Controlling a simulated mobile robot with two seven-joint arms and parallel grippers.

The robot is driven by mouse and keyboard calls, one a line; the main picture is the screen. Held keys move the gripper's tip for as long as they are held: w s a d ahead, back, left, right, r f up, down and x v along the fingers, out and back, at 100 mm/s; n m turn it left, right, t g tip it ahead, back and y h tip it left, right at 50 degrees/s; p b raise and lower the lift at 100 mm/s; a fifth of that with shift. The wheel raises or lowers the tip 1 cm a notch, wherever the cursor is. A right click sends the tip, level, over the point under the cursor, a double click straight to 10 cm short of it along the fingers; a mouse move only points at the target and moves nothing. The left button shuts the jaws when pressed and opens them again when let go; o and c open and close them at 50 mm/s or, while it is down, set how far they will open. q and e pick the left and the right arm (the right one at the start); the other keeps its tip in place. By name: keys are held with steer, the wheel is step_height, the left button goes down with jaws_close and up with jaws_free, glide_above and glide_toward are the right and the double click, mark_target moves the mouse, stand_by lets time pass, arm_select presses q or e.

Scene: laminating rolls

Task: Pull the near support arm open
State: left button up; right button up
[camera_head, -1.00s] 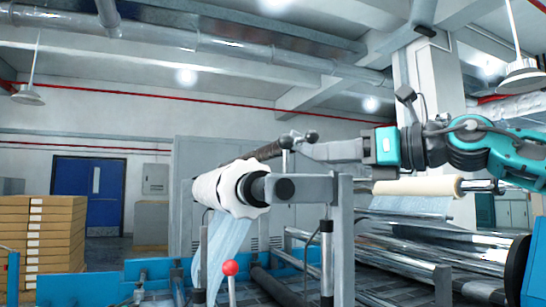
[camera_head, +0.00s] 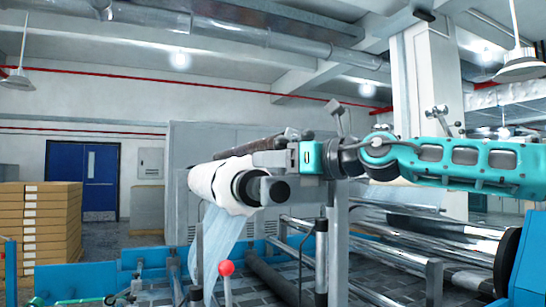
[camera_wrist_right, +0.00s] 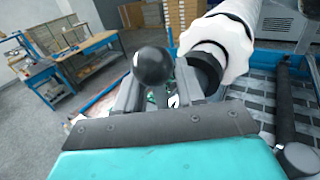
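The near support arm (camera_head: 312,188) is a grey bar reaching left from an upright post to the near end of the white roll (camera_head: 216,185). It looks closed, with its joint partly hidden by my right arm. My right gripper (camera_head: 268,160) is beside the roll's near end, above the bar. In the wrist view the fingers of the right gripper (camera_wrist_right: 158,90) are apart. A black ball knob (camera_wrist_right: 153,65) shows at the gap between them; whether they touch it is unclear. A sliver of teal and dark parts at the bottom left of the head view seems to be my left arm.
Clear film hangs from the roll. A red ball-topped lever (camera_head: 226,268) stands below it. Shiny rollers (camera_head: 400,245) lie to the right. Stacked boxes (camera_head: 40,230) and a blue door (camera_head: 84,180) are at the back left.

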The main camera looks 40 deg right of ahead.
steer(key=shift+w, duration=0.1)
jaws_close()
stand_by(0.4)
